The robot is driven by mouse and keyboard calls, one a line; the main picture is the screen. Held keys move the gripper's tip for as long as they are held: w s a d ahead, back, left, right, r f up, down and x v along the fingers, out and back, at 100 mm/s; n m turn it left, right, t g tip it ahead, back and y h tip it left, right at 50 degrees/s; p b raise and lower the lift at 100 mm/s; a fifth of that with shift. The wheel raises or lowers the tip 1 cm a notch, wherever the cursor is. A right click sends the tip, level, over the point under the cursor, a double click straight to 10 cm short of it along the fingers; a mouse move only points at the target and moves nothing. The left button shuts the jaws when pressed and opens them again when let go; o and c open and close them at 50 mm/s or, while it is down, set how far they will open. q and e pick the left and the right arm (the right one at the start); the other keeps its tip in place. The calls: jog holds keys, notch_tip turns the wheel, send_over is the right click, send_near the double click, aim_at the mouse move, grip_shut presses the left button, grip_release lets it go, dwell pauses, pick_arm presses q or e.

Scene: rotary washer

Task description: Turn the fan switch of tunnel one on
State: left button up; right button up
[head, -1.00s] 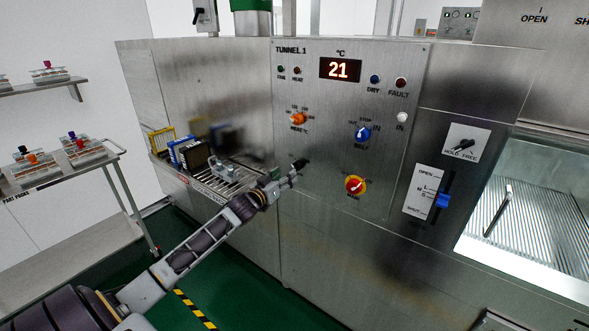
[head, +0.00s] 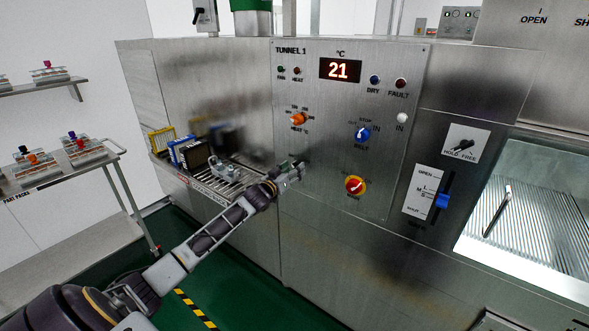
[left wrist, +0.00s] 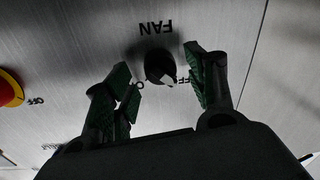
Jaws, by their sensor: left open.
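The fan switch (left wrist: 160,67) is a small black knob with a pale mark on the steel panel, under the word FAN, which reads upside down in the left wrist view. My left gripper (left wrist: 165,80) is open, with one green-padded finger on each side of the knob in that view. I cannot tell whether either finger touches it. In the head view my left gripper (head: 291,172) is at the lower left of the tunnel 1 panel (head: 335,130) and mostly hides the switch. The fan lamp (head: 280,69) looks dark green. My right gripper is not in view.
An orange heat knob (head: 297,119) is above my gripper. A blue belt knob (head: 362,134) and a red-and-yellow knob (head: 355,186) are to its right. A conveyor shelf (head: 212,188) with racks is left of the panel.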

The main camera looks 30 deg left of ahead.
pick_arm(q)
jog(key=shift+w, duration=0.75)
jog(key=c, duration=1)
jog(key=shift+c, duration=0.2)
